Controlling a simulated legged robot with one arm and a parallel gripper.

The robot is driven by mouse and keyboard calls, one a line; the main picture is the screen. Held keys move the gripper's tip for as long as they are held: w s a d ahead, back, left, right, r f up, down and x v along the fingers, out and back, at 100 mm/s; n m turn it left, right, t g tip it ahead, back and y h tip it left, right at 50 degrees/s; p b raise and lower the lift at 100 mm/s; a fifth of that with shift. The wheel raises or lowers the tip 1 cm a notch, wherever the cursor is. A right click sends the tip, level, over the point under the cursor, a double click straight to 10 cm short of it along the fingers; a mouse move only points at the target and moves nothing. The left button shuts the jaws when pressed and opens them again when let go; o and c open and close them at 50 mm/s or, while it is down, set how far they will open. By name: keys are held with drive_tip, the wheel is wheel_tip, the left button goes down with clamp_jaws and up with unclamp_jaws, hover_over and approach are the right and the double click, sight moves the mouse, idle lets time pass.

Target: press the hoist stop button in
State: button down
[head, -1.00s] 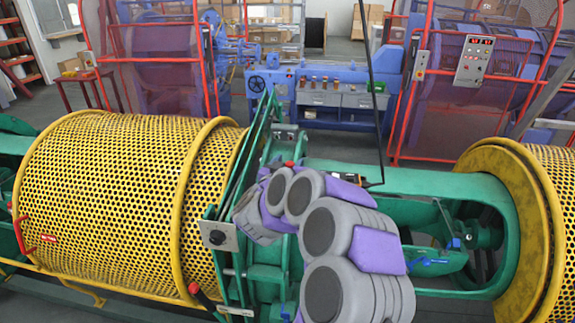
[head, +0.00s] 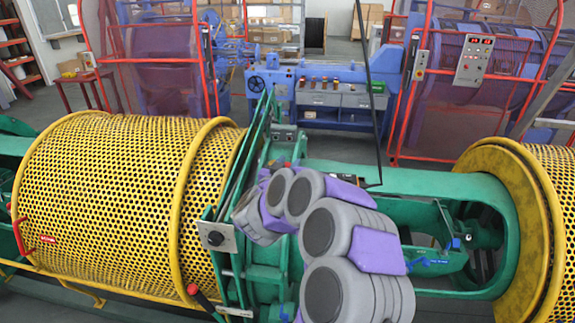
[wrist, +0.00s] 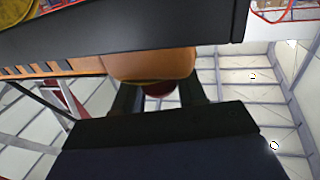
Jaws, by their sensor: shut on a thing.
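The orange hoist pendant (wrist: 150,64) shows in the wrist view as a rounded orange body against a long dark bar. A dark red round part (wrist: 158,89) sits just below the orange body; I cannot tell surely whether it is the stop button. My gripper (wrist: 160,97) shows as two dark fingers on either side of that red part, shut on the pendant. In the head view my grey and purple arm hides the gripper and nearly all of the pendant. The black hoist cable (head: 371,90) hangs down to just behind the arm.
A yellow perforated drum (head: 110,190) fills the left. A green machine frame (head: 440,185) and a yellow ring (head: 500,200) stand at the right. A grey plate with a black knob (head: 216,237) is beside the arm. Blue machinery (head: 335,110) and red guards stand behind.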

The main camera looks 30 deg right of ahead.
drive_tip(key=shift+f+p, duration=0.55)
drive_tip(key=c, duration=0.7)
unclamp_jaws()
drive_tip(key=shift+r, duration=0.1)
